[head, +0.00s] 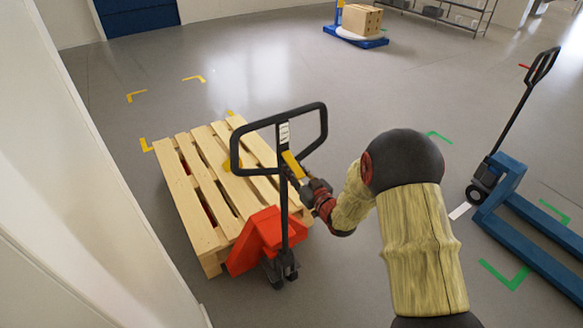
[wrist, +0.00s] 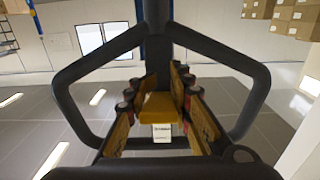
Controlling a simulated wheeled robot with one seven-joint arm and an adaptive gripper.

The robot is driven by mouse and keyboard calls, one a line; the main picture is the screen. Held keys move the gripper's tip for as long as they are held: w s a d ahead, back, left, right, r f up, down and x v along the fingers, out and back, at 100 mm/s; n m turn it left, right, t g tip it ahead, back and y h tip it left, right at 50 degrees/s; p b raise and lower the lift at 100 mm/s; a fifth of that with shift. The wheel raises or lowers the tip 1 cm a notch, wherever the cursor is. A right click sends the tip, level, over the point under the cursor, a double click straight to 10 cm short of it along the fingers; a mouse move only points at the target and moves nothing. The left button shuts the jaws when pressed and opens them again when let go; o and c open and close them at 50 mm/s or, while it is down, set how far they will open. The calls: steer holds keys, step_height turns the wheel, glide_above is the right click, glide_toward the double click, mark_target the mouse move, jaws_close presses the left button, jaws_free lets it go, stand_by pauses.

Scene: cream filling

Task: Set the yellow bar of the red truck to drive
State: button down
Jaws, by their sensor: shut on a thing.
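The red pallet truck (head: 262,238) stands at the near end of a wooden pallet, its black loop handle (head: 322,125) upright. A small white label (wrist: 162,132) shows below the bar. The bar's exact setting cannot be told.
The wooden pallet (head: 187,199) lies behind the truck. A blue pallet truck (head: 510,185) stands at the right. A white wall (head: 105,160) is close on the left. Boxes on a blue stand (head: 361,40) are far back. Open grey floor lies between.

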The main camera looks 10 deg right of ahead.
steer(key=p, duration=0.1)
steer(key=r+g+p, duration=0.1)
steer(key=p, duration=0.1)
steer(key=shift+s+d+r+g+h+p, duration=0.15)
steer(key=shift+s+r+g+h+p, duration=0.05)
steer(key=shift+g+h+p, duration=0.1)
steer(key=p, duration=0.1)
steer(key=g+p, duration=0.1)
steer(key=p, duration=0.1)
steer(key=shift+s+r+g, duration=0.2)
steer(key=shift+r+g, duration=0.05)
steer(key=shift+g, duration=0.05)
steer(key=shift+d+g+h+p, duration=0.1)
steer(key=shift+g+h+p, duration=0.2)
steer(key=shift+p, duration=0.25)
steer(key=shift+f, duration=0.1)
steer(key=c, duration=1.8)
jaws_free()
steer(key=shift+d, duration=0.15)
steer(key=shift+c, duration=0.2)
steer(key=o, duration=0.3)
